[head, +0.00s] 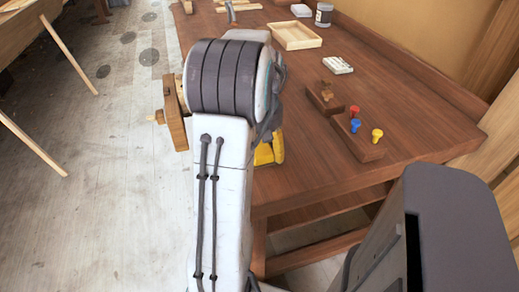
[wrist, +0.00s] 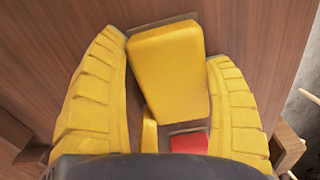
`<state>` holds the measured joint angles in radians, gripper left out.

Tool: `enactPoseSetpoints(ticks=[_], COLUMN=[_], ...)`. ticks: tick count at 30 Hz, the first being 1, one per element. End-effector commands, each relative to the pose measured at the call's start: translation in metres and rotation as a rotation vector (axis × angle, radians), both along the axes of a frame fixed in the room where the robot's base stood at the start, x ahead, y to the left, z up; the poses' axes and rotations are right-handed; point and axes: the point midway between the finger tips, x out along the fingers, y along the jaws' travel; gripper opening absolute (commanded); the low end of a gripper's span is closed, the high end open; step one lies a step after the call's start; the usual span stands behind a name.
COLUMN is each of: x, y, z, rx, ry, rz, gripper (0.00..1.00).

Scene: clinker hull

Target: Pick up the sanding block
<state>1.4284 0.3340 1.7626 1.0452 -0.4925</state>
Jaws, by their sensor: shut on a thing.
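The sanding block appears to be the smooth yellow block with rounded corners (wrist: 168,72) in the wrist view. A thin brown strip shows along its far edge. It lies slightly tilted between the two ridged yellow fingers of my gripper (wrist: 166,55), which is shut on it near the fingertips. The dark wooden surface shows behind it, and I cannot tell whether the block touches it. In the head view my arm hides the block; only part of my yellow gripper (head: 268,151) shows, by the bench's (head: 310,180) near left edge.
A wooden holder with red, blue and yellow knobs (head: 357,138) and a small brown block (head: 325,98) stand to the right. A shallow tray (head: 294,36), a pale box (head: 337,65) and a can (head: 323,14) are farther back. A red patch (wrist: 188,141) shows near my palm. The bench's near right is clear.

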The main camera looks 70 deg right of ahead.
Motion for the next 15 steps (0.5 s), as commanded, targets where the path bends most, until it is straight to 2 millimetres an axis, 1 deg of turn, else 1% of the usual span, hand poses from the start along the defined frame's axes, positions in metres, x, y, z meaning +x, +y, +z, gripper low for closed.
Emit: enactPoseSetpoints(ticks=[1, 4, 5, 11, 15], x=[0.0, 0.0, 0.0001, 0.0, 0.0], y=[0.0, 0.0, -0.0001, -0.0001, -0.0004], z=[0.0001, 0.0001, 0.0003, 0.0006, 0.0042], rx=[0.0, 0.0, -0.001, -0.001, -0.002], ry=[0.0, 0.0, -0.001, -0.001, 0.0], rz=[0.0, 0.0, 0.0, 0.0, 0.0], gripper=[0.51, 0.42, 0.41, 0.41, 0.41])
